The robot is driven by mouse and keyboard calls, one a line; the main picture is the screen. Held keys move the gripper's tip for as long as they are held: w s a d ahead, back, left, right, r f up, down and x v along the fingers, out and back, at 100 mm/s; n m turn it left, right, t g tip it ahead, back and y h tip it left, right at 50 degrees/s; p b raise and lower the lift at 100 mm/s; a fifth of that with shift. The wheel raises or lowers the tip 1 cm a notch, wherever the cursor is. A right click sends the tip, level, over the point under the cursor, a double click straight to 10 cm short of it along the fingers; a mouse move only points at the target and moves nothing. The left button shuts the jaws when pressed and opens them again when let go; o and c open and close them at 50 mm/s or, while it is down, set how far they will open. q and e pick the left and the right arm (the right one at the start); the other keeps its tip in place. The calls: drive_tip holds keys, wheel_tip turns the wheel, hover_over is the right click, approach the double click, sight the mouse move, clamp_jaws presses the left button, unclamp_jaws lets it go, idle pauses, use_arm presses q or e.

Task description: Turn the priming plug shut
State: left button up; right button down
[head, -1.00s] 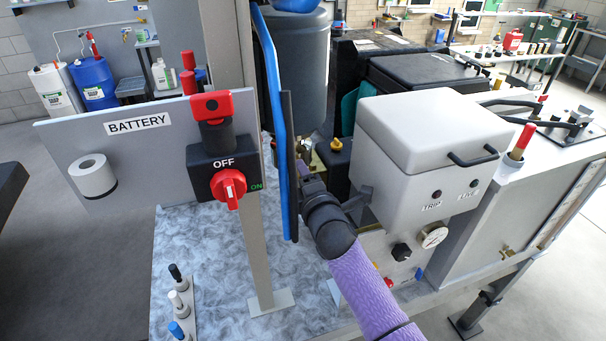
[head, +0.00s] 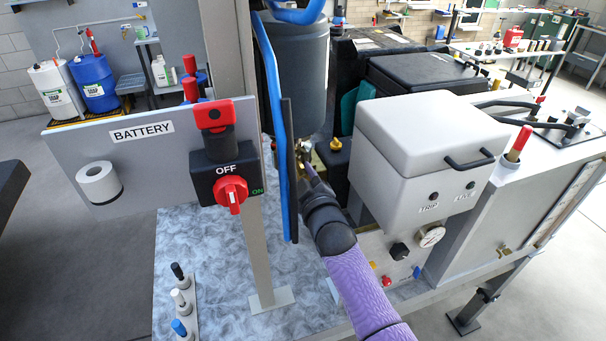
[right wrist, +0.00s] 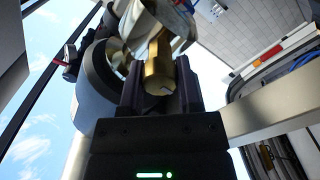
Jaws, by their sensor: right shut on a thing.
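The priming plug is a brass, cylindrical piece (right wrist: 158,68) in the right wrist view. It sits between the two dark fingers of my right gripper (right wrist: 160,88), which is shut on it. In the head view my right gripper (head: 307,168) reaches up and away beneath the dark cylindrical vessel (head: 300,80). Brass fittings show beside it there, but the gripper and a blue upright pipe (head: 273,110) hide most of the plug. My left gripper is not in view.
The battery panel (head: 75,145), with a red rotary switch (head: 231,191) at OFF, stands to the left. A light grey box (head: 420,150) with a black handle is close on the right of my arm.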

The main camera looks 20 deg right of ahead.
drive_tip(key=m, duration=0.4)
drive_tip(key=shift+m+p, duration=0.3)
drive_tip(key=shift+p, duration=0.1)
drive_tip(key=m, duration=0.3)
drive_tip(key=shift+m, duration=0.4)
drive_tip(key=m, duration=0.4)
drive_tip(key=shift+f, duration=0.1)
drive_tip(key=shift+m, duration=2.1)
drive_tip(key=shift+c, duration=1.6)
unclamp_jaws()
drive_tip(key=shift+s, duration=0.1)
